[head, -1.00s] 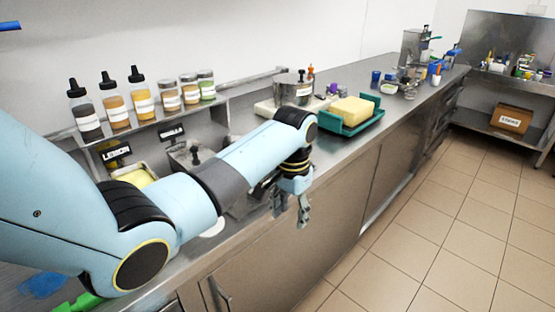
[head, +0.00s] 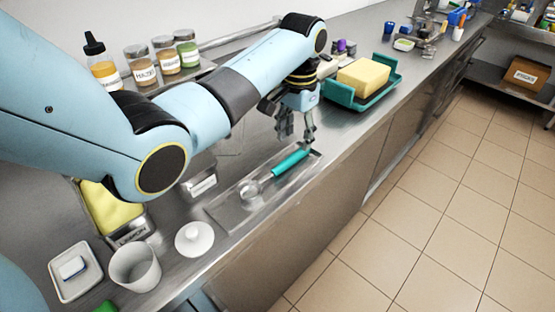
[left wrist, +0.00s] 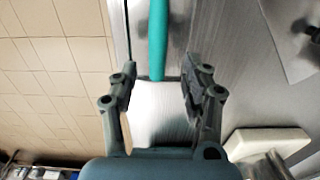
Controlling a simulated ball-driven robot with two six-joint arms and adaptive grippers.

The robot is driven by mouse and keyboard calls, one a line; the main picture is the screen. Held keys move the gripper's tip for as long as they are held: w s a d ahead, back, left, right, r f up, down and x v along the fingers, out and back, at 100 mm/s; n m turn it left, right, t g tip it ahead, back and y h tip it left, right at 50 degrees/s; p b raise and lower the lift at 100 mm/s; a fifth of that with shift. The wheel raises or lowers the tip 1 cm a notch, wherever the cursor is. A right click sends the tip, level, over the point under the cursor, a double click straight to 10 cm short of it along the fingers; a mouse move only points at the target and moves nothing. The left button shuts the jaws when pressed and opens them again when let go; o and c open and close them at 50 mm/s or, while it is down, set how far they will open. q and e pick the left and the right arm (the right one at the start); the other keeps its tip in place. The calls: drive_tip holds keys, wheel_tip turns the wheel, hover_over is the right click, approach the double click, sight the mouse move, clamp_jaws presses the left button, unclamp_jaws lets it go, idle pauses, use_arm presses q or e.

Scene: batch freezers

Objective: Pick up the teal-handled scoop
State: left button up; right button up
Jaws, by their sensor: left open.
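The teal-handled scoop (head: 291,163) lies on a shallow metal tray (head: 226,212) near the counter's front edge. Its metal bowl (head: 250,189) points to the lower left in the head view. My left gripper (head: 297,139) is open and empty, just above the far end of the handle. In the left wrist view, the teal handle (left wrist: 158,38) comes down from the top edge. Its end lies between the open fingers of the left gripper (left wrist: 160,66) in the picture, with space on both sides. My right gripper is not in view.
A teal tray with a yellow block (head: 363,77) stands beyond the gripper. A white cup (head: 135,267), a white lid (head: 194,238) and a white dish (head: 75,290) are at the near left. Labelled jars (head: 139,65) line the back shelf. The tiled floor is clear.

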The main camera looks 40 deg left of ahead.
sight(297, 153)
use_arm(q)
drive_tip(key=f, duration=0.4)
drive_tip(key=shift+w+d+f, duration=0.2)
drive_tip(key=shift+f, duration=0.4)
drive_tip(key=shift+c, duration=0.4)
drive_tip(key=c, duration=0.5)
clamp_jaws()
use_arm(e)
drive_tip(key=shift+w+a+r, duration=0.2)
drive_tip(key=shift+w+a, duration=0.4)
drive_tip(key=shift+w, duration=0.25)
